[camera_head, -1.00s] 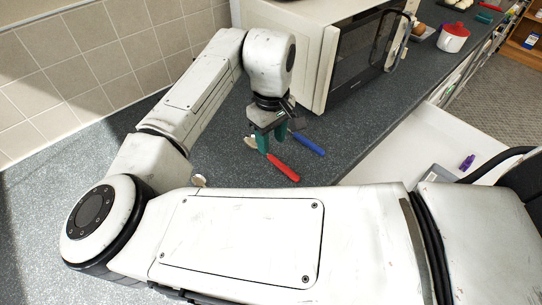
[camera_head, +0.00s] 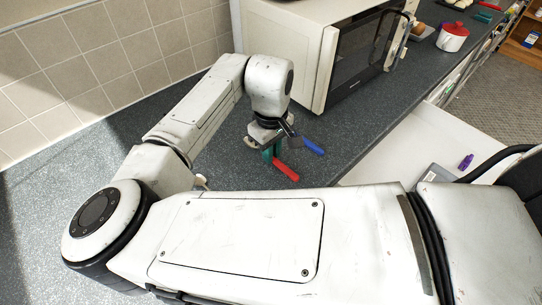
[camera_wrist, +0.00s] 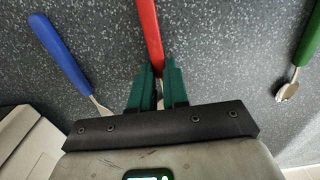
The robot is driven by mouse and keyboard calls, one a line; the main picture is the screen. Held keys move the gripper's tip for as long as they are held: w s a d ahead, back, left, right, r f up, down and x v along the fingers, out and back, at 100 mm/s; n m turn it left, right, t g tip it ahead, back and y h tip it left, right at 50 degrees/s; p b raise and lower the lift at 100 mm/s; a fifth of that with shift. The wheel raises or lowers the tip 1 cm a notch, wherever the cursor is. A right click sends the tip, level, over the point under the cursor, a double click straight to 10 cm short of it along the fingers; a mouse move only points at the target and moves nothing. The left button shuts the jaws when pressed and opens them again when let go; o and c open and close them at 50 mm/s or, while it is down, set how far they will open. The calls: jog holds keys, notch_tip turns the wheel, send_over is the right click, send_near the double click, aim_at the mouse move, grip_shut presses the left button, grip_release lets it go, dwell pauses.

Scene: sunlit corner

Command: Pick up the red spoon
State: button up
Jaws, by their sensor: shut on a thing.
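The red spoon's handle (camera_head: 287,172) shows in the head view, pointing toward the lower right at the counter. In the wrist view the red handle (camera_wrist: 150,28) runs up from between the green fingers. My gripper (camera_head: 272,156) points down at the counter, and its fingers (camera_wrist: 157,88) are shut on the red spoon near the lower end of its handle. The spoon's bowl is hidden behind my gripper in the wrist view. I cannot tell any gap between spoon and counter.
A blue-handled utensil (camera_head: 313,146) lies close beside, left of my gripper in the wrist view (camera_wrist: 60,54). A green-handled spoon (camera_wrist: 307,45) lies to the right there. A microwave (camera_head: 350,60) stands behind. A red-lidded white pot (camera_head: 453,38) is farther along the counter.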

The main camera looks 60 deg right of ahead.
grip_shut()
jog(key=shift+r, duration=0.55)
jog(key=s+r, duration=0.1)
jog(key=r, duration=0.1)
jog(key=s+r, duration=0.1)
jog(key=r, duration=0.1)
jog(key=s+r, duration=0.2)
jog(key=r, duration=0.1)
jog(key=shift+s+a+b, duration=0.1)
jog(key=shift+a+b, duration=0.15)
jog(key=shift+b, duration=0.15)
jog(key=s+a+r, duration=0.1)
jog(key=s+r, duration=0.3)
jog(key=s, duration=0.5)
jog(key=shift+s+a+r, duration=0.25)
jog(key=shift+s+r, duration=0.1)
jog(key=shift+s, duration=0.05)
